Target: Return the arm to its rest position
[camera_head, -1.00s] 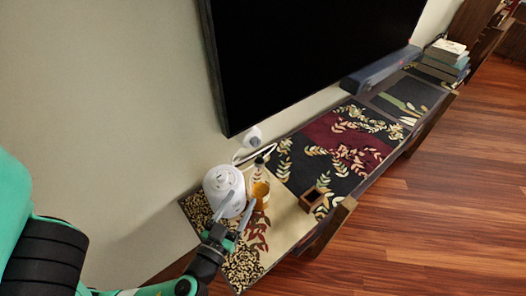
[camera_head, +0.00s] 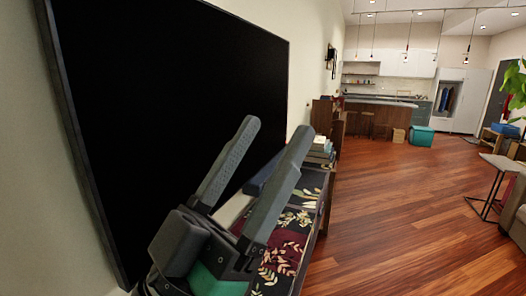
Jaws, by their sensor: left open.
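My left gripper (camera_head: 277,128) is large and close to the camera, at lower centre-left. Its two long grey fingers point up and to the right, spread apart, with nothing between them. It is raised in front of the wall-mounted black television (camera_head: 160,90) and covers part of the low bench. My right gripper is not in view.
The low bench with a dark floral runner (camera_head: 283,252) stretches along the wall, with stacked books (camera_head: 320,150) at its far end. The wooden floor (camera_head: 410,200) to the right is open. A side table (camera_head: 493,165) stands at the right edge.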

